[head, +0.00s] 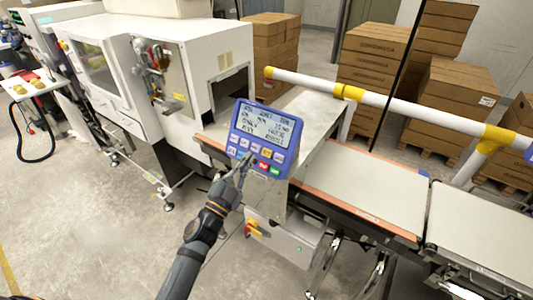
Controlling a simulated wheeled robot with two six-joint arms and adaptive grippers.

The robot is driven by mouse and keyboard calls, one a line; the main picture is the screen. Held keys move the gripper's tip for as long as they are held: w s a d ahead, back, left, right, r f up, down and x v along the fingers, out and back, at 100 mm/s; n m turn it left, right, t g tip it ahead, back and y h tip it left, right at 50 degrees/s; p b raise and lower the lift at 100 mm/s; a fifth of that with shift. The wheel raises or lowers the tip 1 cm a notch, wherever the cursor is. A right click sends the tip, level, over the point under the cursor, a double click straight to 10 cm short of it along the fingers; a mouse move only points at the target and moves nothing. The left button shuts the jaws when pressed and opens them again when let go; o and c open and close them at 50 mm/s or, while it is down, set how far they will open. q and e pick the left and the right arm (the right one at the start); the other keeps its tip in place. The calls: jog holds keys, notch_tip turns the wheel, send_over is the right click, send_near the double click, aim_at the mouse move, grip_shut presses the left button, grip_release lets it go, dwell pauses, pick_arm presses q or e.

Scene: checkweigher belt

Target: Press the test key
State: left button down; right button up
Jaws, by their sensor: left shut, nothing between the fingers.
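The blue control panel (287,148) of the checkweigher faces me near the middle of the head view, with a lit text display (266,124) on top and rows of keys below. A red key (263,167) and a green key (275,171) sit at its lower edge. My left gripper (247,163) is shut and empty, its fingertips at the lower left keys of the panel. The fingers cover some keys there. I cannot tell whether the tips touch a key or which key is the test key. My right gripper is not in view.
The checkweigher belt (365,197) runs to the lower right beside the panel. A white and yellow rail (400,104) crosses behind it. A white machine (150,70) stands at the left. Stacked cartons (372,60) stand behind. The floor at lower left is clear.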

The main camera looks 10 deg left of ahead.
aim_at(267, 153)
pick_arm(q)
jog(key=shift+w+d+f+b, duration=0.3)
jog(key=shift+w+f, duration=0.2)
jog(key=shift+w, duration=0.45)
jog(key=shift+w+d+f+b, duration=0.2)
jog(key=shift+w+d+f, duration=0.3)
jog(key=shift+w, duration=0.5)
jog(key=shift+w+d+f+b, duration=0.3)
jog(key=shift+w+f, duration=0.25)
jog(key=shift+w, duration=0.4)
jog(key=shift+w, duration=0.1)
jog(key=shift+w+d+f, duration=0.1)
jog(key=shift+w+f, duration=0.1)
jog(key=shift+w, duration=0.05)
jog(key=shift+w+d+f, duration=0.15)
jog(key=shift+w+f, duration=0.05)
jog(key=shift+w, duration=0.15)
jog(key=shift+s+a+r+p, duration=0.15)
jog(key=shift+s+r+p, duration=0.1)
jog(key=shift+s, duration=0.15)
jog(key=shift+s+a+r+p, duration=0.15)
jog(key=shift+s+p, duration=0.05)
jog(key=shift+s, duration=0.15)
